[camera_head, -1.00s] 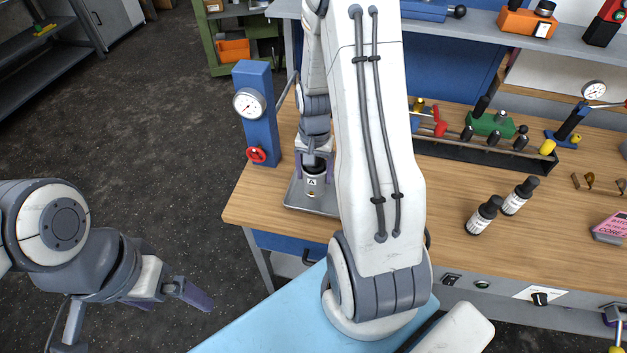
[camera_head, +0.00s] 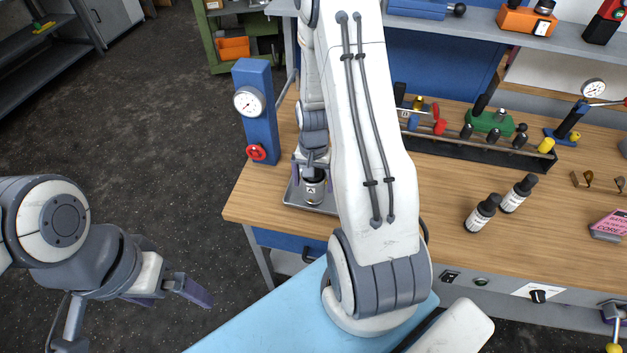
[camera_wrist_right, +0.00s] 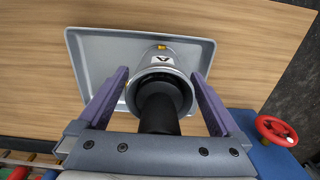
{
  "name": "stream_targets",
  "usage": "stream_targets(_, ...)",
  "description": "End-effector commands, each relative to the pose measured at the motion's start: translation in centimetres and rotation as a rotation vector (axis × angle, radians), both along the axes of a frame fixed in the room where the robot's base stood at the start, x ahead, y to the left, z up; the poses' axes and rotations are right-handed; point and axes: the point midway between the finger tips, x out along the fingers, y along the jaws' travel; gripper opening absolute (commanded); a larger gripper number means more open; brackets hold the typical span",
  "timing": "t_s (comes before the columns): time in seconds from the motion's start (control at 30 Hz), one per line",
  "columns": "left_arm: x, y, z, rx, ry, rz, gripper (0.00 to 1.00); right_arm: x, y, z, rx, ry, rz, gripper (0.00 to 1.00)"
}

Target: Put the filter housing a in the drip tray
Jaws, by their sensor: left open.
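Filter housing a (camera_head: 314,190) is a silvery cylinder with a black top and a white label marked A. It stands upright in the grey drip tray (camera_head: 296,196) at the bench's left end. In the right wrist view, the housing (camera_wrist_right: 165,60) is seen from above inside the tray (camera_wrist_right: 90,50). My right gripper (camera_head: 313,172) is above the housing, its purple fingers spread on either side; in the wrist view (camera_wrist_right: 160,85) small gaps show beside the housing. My left gripper (camera_head: 174,292) is open and empty over the floor, left of the bench.
A blue gauge post (camera_head: 258,120) with a red handwheel (camera_head: 256,152) stands close left of the tray. Right of my right arm are two dark bottles (camera_head: 482,213) and a rack of tools (camera_head: 480,150). Bare wood lies around the bottles.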

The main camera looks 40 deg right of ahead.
Motion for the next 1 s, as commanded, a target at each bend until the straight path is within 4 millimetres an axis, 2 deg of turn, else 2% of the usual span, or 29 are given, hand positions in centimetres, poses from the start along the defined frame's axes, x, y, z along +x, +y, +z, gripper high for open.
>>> stream_targets(0.17, 0.0, 0.0, 0.3, 0.0, 0.0, 0.0, 1.0, 0.0, 0.0, 0.6, -0.001, -0.001, 0.0, 1.0)
stream_targets(0.27, 0.0, 0.0, 0.0, 0.0, 0.0, 0.0, 1.0, 0.1, 0.0, 1.6, -0.002, -0.004, 0.0, 1.0)
stream_targets(0.7, 0.0, 0.0, -0.7, 0.0, 0.0, 0.0, 1.0, 0.1, -0.1, 10.3, -0.002, -0.004, 0.0, 1.0)
stream_targets(0.83, 0.0, 0.0, -0.7, 0.0, 0.0, 0.0, 1.0, 0.1, -0.1, 11.7, -0.002, -0.003, 0.0, 1.0)
stream_targets(1.0, 0.0, 0.0, -0.7, 0.0, 0.0, 0.0, 1.0, 0.0, 0.0, 12.3, 0.0, 0.0, 0.0, 1.0)
